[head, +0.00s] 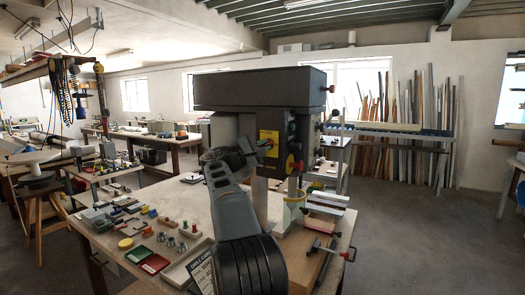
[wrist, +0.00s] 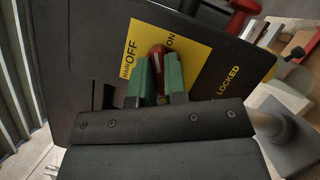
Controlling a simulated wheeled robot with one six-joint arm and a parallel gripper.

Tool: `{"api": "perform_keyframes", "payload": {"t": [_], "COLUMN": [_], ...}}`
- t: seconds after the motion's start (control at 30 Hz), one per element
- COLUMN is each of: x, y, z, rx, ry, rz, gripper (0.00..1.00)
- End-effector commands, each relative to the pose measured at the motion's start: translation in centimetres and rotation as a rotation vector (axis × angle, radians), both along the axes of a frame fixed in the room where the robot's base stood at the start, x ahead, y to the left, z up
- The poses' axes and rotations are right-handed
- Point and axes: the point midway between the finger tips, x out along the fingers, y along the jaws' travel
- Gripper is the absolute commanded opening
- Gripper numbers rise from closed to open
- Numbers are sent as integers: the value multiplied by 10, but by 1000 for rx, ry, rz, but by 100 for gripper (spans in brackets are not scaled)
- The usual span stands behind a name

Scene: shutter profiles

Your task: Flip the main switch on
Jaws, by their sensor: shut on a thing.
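In the wrist view the handle's visible end lies between the OFF and ON words. Its lower part is hidden by the fingers, so I cannot tell its exact setting.
A red and a dark knob (head: 291,163) sit on the machine's right part. The bench (head: 168,205) carries several small parts and a tray. A red-handled clamp (head: 325,250) is at the bench's right edge. Open floor (head: 420,240) lies to the right.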

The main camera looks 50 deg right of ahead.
Motion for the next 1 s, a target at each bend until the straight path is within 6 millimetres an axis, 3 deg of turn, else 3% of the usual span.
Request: {"api": "perform_keyframes", "payload": {"t": [0.5, 1.0], "x": [0, 0], "y": [0, 0], "z": [1, 0], "rx": [94, 125], "ry": [-378, -498], "rz": [0, -1], "gripper": [0, 0]}}
